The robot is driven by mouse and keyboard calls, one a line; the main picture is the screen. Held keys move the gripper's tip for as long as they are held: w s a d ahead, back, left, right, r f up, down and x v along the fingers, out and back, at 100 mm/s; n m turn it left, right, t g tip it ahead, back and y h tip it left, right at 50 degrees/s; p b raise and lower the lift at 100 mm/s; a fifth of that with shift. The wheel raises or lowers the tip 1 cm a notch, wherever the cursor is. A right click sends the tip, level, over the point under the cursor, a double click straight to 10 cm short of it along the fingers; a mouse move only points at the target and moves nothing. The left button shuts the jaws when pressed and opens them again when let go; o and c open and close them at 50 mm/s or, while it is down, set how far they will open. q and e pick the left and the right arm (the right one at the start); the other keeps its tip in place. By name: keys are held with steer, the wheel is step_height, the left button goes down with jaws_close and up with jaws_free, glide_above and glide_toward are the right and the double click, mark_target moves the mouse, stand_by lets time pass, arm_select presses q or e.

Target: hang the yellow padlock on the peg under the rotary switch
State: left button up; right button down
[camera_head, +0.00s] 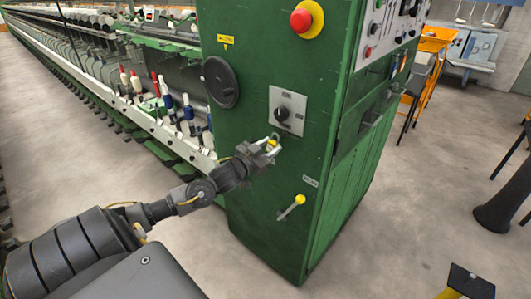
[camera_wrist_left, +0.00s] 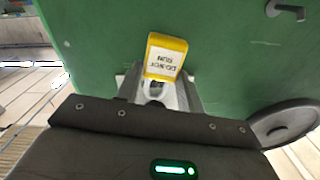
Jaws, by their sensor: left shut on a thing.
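The yellow padlock (camera_head: 271,143) is between the fingertips of my left gripper (camera_head: 266,150), in front of the green cabinet face. In the left wrist view the padlock (camera_wrist_left: 166,56) shows a white label, upside down, and my left gripper (camera_wrist_left: 158,92) is shut on it. The rotary switch (camera_head: 282,114) is a black knob on a grey plate, just above and right of the padlock. The peg under the switch cannot be made out in the head view. A small grey peg-like part (camera_wrist_left: 288,11) juts from green metal in the left wrist view. My right gripper is out of view.
On the green cabinet (camera_head: 265,225) are a black round disc (camera_head: 220,82), a red stop button (camera_head: 301,20) and a lever with a yellow knob (camera_head: 299,200). The spinning machine (camera_head: 120,90) runs off left. Open floor (camera_head: 400,230) lies right.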

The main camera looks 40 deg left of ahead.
mark_target(272, 148)
arm_select(q)
steer(key=shift+w+f+b, duration=0.1)
steer(key=shift+w+b, duration=0.35)
steer(key=shift+w, duration=0.4)
steer(key=shift+w+f, duration=0.3)
steer(key=shift+w, duration=0.25)
steer(key=shift+w+f, duration=0.1)
steer(key=shift+w, duration=0.05)
steer(key=shift+f, duration=0.1)
steer(key=o, duration=1.1)
steer(key=shift+s+d+b, duration=0.1)
steer(key=shift+s+b, duration=1.05)
steer(key=shift+s, duration=4.25)
